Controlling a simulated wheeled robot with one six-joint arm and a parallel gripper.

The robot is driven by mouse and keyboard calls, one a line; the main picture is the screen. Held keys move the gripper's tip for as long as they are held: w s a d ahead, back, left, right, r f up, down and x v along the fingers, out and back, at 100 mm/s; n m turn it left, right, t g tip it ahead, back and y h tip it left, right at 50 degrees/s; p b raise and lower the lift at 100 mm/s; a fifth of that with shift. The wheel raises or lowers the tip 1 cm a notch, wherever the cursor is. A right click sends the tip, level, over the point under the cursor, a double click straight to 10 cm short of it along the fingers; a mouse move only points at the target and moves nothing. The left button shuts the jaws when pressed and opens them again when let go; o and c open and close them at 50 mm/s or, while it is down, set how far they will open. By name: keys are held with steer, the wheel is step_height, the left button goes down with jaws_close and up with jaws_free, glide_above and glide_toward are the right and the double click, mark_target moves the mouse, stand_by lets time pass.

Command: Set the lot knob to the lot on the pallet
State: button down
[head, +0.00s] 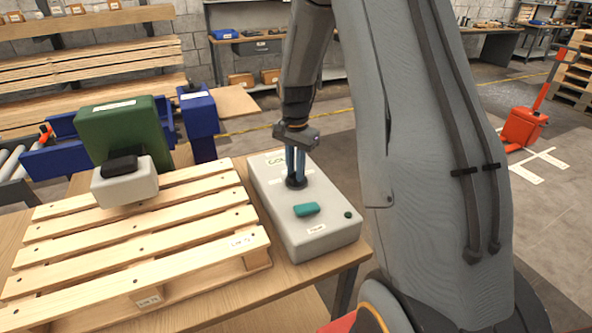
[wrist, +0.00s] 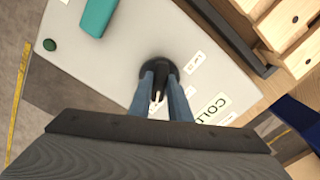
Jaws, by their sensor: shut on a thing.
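The lot knob (head: 297,183) is black and round, on top of a light grey box (head: 330,240). My gripper (head: 295,172) points down with its blue-grey fingers shut on the knob from both sides. In the wrist view the knob (wrist: 171,67) shows between the fingertips, with a white pointer line running toward my gripper. Small white labels (wrist: 195,62) sit around it; some are partly hidden by the fingers.
The box also carries a teal handle (head: 306,210), a green button (head: 348,214) and a larger lettered label (wrist: 213,106). A white block with a black top (head: 125,182) and a green crate-like block (head: 122,130) stand at the pallet's far left.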

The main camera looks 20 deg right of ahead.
mark_target(295, 173)
steer(key=shift+r, duration=0.1)
stand_by(0.3)
steer(key=c, duration=1.6)
jaws_free()
steer(key=shift+c, duration=0.2)
steer(key=shift+r+b, duration=1)
steer(key=shift+r, duration=2.85)
steer(key=s+a+f+n, duration=0.1)
steer(key=s+a+n, duration=0.2)
steer(key=s, duration=0.4)
steer(key=s+a+f+n, duration=0.1)
steer(key=s+a+n, duration=0.3)
steer(key=s, duration=0.3)
steer(key=s+a+n+t, duration=0.1)
steer(key=s+a+n, duration=0.3)
steer(key=s, duration=0.3)
steer(key=shift+s+f+n, duration=0.35)
steer(key=shift+f+n, duration=0.05)
steer(key=shift+n, duration=0.2)
